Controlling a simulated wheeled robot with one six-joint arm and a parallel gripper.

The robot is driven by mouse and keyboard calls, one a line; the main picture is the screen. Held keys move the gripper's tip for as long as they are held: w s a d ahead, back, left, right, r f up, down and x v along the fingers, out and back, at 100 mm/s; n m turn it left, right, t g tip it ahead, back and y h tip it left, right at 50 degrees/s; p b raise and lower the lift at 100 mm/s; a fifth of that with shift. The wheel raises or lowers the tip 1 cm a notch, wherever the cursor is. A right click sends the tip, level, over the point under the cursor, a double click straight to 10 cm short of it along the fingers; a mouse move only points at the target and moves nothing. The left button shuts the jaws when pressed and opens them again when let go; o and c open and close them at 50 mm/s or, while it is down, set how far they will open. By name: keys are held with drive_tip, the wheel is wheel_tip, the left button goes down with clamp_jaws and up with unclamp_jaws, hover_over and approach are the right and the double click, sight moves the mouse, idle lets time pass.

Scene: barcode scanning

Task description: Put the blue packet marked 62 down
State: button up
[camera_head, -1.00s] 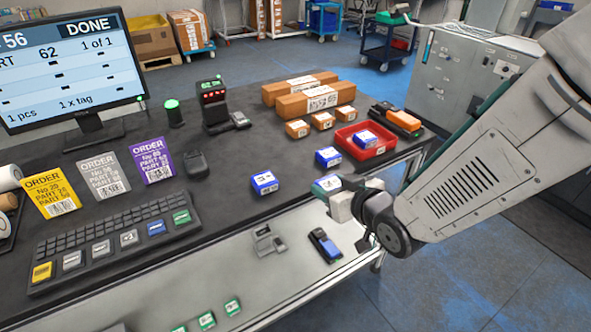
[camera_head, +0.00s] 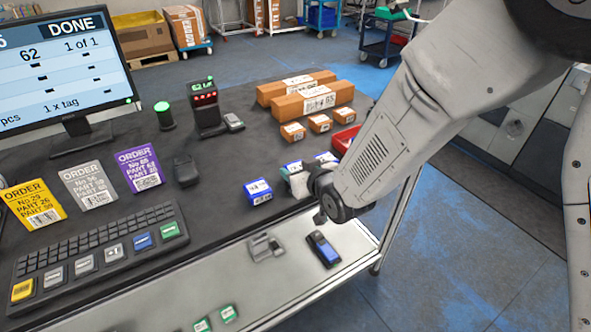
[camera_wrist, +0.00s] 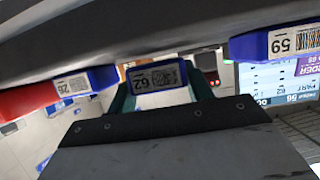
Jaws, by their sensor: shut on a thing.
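My gripper (camera_wrist: 157,88) is shut on the blue packet marked 62 (camera_wrist: 150,77), its label facing the wrist camera. In the head view the held packet (camera_head: 292,166) is over the worktable (camera_head: 225,235), near its front edge, partly hidden by my gripper (camera_head: 298,180). It is at or close to table height; whether it touches the table I cannot tell. A blue packet marked 59 (camera_wrist: 280,43) stands apart on one side and shows left of my gripper in the head view (camera_head: 258,191). A blue packet marked 26 (camera_wrist: 72,86) is on the other side.
A red tray (camera_head: 345,138) is partly behind my arm. Small orange boxes (camera_head: 293,132) and long cartons (camera_head: 305,97) lie further back. A scanner stand (camera_head: 205,105), order cards (camera_head: 140,168) and a keyboard (camera_head: 88,258) are to the left.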

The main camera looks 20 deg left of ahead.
drive_tip(key=shift+s+a+f, duration=0.15)
drive_tip(key=shift+a+f, duration=0.1)
drive_tip(key=shift+f, duration=0.05)
drive_tip(key=shift+s+a, duration=0.15)
drive_tip(key=shift+a, duration=0.1)
drive_tip(key=shift+f, duration=0.15)
drive_tip(key=o, duration=1.1)
drive_tip(key=shift+d, duration=0.1)
drive_tip(key=v, duration=0.7)
drive_tip(key=shift+s+d+r, duration=0.2)
drive_tip(key=shift+r, duration=0.05)
